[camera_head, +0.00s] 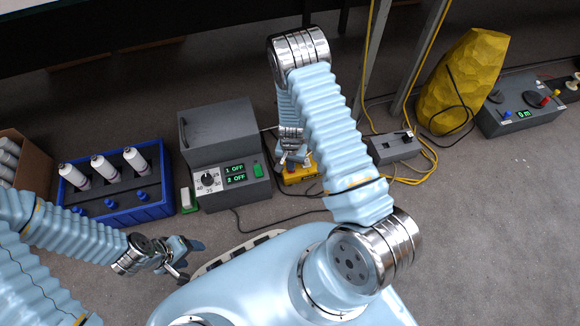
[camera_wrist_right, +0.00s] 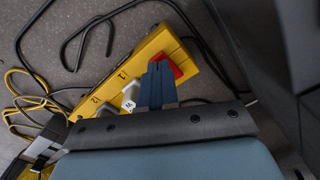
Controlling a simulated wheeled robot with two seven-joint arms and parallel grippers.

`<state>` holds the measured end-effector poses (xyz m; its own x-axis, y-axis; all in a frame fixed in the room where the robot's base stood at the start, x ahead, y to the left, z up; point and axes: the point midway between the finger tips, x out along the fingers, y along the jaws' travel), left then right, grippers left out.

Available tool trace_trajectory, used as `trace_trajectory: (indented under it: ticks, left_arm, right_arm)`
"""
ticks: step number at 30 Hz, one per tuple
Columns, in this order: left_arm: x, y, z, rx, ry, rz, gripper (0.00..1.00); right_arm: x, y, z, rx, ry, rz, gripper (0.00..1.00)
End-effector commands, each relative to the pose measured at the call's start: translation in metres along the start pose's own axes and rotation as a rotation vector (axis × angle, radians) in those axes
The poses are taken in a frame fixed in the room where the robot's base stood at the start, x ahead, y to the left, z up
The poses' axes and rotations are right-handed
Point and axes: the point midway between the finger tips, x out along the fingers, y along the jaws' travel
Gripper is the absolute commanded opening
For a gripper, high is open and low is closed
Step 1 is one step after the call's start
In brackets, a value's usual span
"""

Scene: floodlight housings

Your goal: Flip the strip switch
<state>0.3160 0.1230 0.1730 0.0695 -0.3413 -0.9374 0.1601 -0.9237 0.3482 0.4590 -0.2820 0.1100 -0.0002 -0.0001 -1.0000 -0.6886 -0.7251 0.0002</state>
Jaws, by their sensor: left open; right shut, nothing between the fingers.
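The yellow power strip (camera_head: 301,177) lies on the floor beside the grey control box, partly hidden behind my right gripper. In the right wrist view the yellow strip (camera_wrist_right: 147,49) runs diagonally, with a red switch (camera_wrist_right: 176,66) near its upper right end. My right gripper (camera_wrist_right: 160,66) is shut and empty, its fingertips over the red switch and hiding part of it; I cannot tell whether they touch. In the head view my right gripper (camera_head: 295,161) is above the strip. My left gripper (camera_head: 190,252) is open and empty at lower left, away from the strip.
The grey box with dial and green displays (camera_head: 226,178) stands left of the strip. A blue crate with white bottles (camera_head: 155,205) is further left. A small grey box (camera_head: 394,148) with yellow cables is to the right. Black cables (camera_wrist_right: 88,33) lie around the strip.

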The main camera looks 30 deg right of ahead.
Motion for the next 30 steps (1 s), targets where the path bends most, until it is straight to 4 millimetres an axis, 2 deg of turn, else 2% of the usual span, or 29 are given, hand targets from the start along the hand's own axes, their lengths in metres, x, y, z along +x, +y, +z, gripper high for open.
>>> trace_trajectory:
  ticks: [25, 30]
  left_arm:
    - [0.01, -0.004, 0.0, 0.0, 0.0, 0.0, 0.63]
    - [0.007, -0.003, 0.0, 0.0, 0.0, 0.0, 0.63]
  right_arm:
    - [0.014, 0.0, 0.0, 0.0, 0.0, 0.0, 0.0]
    - [0.009, 0.0, 0.0, 0.0, 0.001, 0.0, 0.0]
